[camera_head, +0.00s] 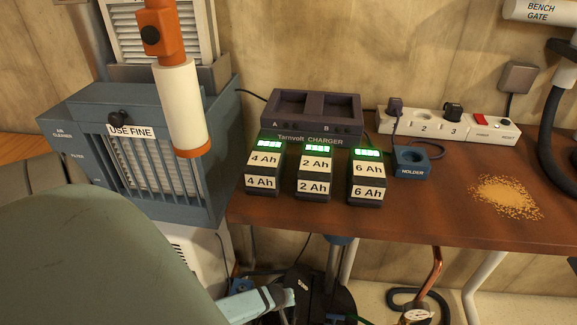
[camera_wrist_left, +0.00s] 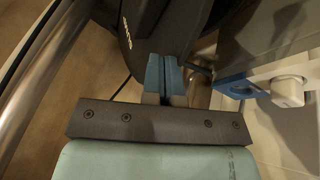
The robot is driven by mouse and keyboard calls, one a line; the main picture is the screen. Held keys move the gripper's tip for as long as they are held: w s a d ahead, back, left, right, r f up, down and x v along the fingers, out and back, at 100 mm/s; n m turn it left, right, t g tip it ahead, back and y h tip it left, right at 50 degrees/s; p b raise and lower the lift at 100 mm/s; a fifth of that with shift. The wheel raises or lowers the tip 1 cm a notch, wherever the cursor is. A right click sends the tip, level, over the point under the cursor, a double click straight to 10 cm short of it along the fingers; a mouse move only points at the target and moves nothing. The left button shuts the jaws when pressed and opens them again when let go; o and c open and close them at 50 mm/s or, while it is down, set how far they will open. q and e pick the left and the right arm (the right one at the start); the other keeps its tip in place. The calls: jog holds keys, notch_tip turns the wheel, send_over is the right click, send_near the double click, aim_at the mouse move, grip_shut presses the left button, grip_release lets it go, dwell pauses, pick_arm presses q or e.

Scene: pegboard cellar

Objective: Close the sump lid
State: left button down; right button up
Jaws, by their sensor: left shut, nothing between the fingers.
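A dark round body (camera_head: 322,302) stands on the floor under the bench in the head view, partly cut off by the frame. It looks like the sump, but its lid cannot be clearly told. In the left wrist view a dark curved surface (camera_wrist_left: 150,35) with small pale lettering, too small to read, is close ahead of the fingers. My left gripper (camera_head: 284,297) is low, in front of the bench, beside the dark body. Its blue fingers (camera_wrist_left: 164,78) are shut and empty; contact with the dark surface cannot be told. My right gripper is out of view.
The bench (camera_head: 420,215) overhangs the area, bearing battery packs (camera_head: 314,173), a charger (camera_head: 312,108) and a power strip (camera_head: 448,127). A blue air cleaner (camera_head: 150,150) stands left. A copper pipe (camera_head: 432,268) and metal bench legs (camera_head: 480,285) stand right of the dark body.

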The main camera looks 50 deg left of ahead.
pick_arm(q)
jog(key=shift+t+h, duration=0.3)
jog(key=shift+h, duration=0.1)
jog(key=shift+s+a+f+b, duration=0.45)
jog(key=shift+s+a+f, duration=0.5)
jog(key=shift+f, duration=0.4)
jog(key=shift+s+a+f+b, duration=0.4)
jog(key=shift+s+a+f, duration=0.3)
jog(key=shift+a+f, duration=0.55)
jog(key=shift+s+a+f+b, duration=0.45)
jog(key=shift+s+a+f, duration=0.4)
jog(key=shift+f, duration=0.65)
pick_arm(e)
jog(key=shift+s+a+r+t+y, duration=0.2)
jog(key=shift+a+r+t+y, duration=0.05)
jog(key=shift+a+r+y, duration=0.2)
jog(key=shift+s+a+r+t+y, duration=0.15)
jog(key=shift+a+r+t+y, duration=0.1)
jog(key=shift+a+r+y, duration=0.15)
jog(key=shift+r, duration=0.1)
